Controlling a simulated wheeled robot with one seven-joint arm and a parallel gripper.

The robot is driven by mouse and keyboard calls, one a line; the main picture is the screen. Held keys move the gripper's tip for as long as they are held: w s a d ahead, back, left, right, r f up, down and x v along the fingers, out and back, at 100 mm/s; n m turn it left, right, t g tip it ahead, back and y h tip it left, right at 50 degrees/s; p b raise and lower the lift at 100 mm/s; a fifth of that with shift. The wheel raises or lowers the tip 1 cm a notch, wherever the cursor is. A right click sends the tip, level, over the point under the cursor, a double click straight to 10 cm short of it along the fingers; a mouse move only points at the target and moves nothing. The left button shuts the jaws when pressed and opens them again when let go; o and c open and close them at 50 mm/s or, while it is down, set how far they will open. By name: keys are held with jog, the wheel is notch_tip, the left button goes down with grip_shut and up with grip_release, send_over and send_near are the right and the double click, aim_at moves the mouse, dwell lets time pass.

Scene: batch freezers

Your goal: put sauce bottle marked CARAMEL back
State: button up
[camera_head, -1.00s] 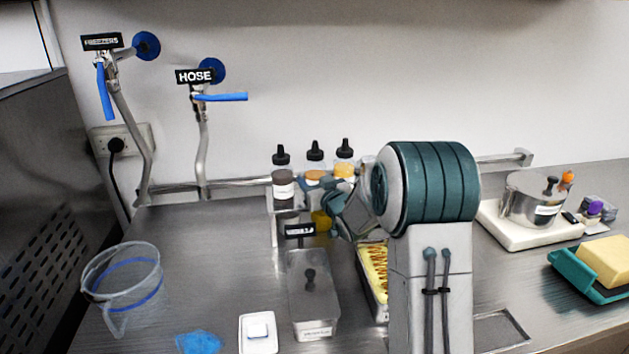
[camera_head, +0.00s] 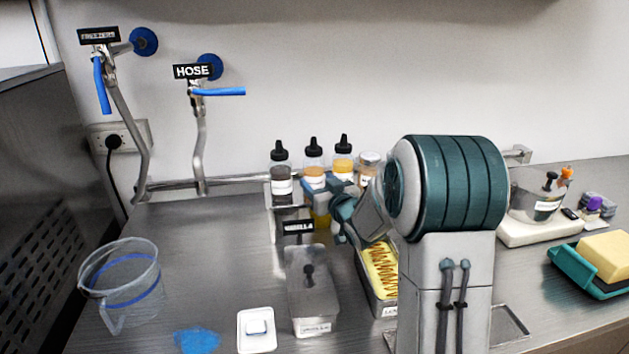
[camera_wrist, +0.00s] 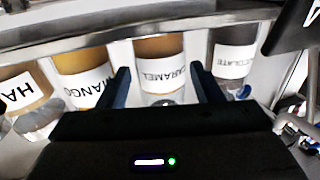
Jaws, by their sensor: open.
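The CARAMEL bottle (camera_head: 314,175) has a dark nozzle cap and tan sauce. It stands upright in the row at the back, between the CHOCOLATE bottle (camera_head: 281,177) and the MANGO bottle (camera_head: 343,163). In the wrist view the CARAMEL bottle (camera_wrist: 160,68) has its label facing me and lies between the two dark fingers of my gripper (camera_wrist: 159,69). The fingers are open with a gap to either side of it. In the head view my gripper (camera_head: 318,192) is in front of the bottles, partly hidden by my arm.
A further jar (camera_head: 368,165) ends the row at right. A clear jug (camera_head: 122,285) stands left.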

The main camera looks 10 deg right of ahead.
aim_at(319, 183)
jog(key=v, duration=0.3)
jog(key=shift+s, duration=0.15)
jog(key=shift+s+d+g+h, duration=0.15)
jog(key=shift+s+g+h, duration=0.2)
jog(key=shift+h, duration=0.15)
jog(key=s+a+f+m+g+h, duration=0.1)
jog(key=s+f+g, duration=0.2)
jog(key=s, duration=1.4)
jog(key=s+a+f+m+g+h, duration=0.1)
jog(key=s+f+m+g+h, duration=0.1)
jog(key=s+g, duration=0.9)
jog(key=s+f, duration=0.1)
jog(key=s, duration=0.5)
jog(key=shift+s+h, duration=0.25)
jog(key=shift+h, duration=0.05)
